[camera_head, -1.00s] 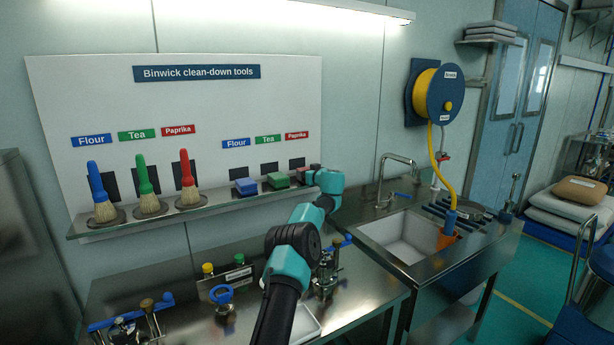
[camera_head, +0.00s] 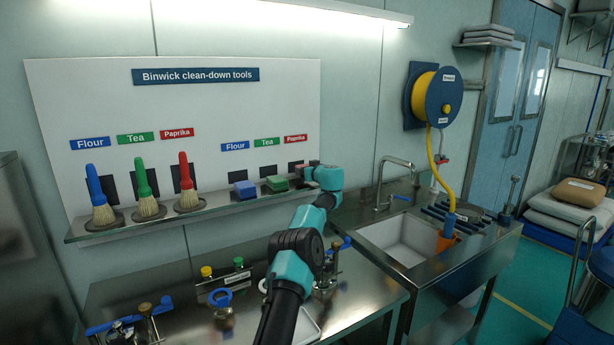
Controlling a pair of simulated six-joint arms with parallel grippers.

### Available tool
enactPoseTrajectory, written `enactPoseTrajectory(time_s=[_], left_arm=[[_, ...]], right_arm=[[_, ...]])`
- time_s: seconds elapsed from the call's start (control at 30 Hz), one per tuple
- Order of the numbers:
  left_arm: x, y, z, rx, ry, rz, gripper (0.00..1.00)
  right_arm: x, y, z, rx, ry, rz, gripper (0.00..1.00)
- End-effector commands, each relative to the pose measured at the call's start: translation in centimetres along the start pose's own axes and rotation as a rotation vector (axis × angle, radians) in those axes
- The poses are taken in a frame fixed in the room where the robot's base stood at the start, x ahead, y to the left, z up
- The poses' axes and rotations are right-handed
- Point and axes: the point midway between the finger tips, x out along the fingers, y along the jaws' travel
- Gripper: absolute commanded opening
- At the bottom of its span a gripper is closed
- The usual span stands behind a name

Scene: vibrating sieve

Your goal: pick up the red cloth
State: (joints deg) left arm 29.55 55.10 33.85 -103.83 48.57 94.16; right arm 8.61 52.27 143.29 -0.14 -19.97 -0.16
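A small dark red piece, which I take for the red cloth (camera_head: 300,166), lies at the right end of the tool shelf under the red Paprika label (camera_head: 296,138). My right gripper is not in view.
Green (camera_head: 277,184) and blue (camera_head: 245,189) folded cloths lie left of it on the metal shelf (camera_head: 222,205). Several brushes stand farther left. Below is a steel bench (camera_head: 180,325) with valve fittings; a sink (camera_head: 400,240) stands to the right.

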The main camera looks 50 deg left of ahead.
Motion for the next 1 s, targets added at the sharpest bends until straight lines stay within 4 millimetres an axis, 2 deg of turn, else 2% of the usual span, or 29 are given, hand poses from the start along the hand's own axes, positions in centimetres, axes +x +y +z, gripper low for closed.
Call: enactPoseTrajectory(time_s=[0.2,0.67,1.0], left_arm=[[-0.2,0.0,-1.0,0.0,0.0,0.001,0.46],[-1.1,-0.5,-1.0,0.003,-0.002,-0.003,0.46],[-3.3,-1.7,-0.9,0.002,-0.002,0.001,0.46]], right_arm=[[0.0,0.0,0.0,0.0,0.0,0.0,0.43],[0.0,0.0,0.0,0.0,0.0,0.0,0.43],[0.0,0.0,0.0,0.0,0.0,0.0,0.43]])
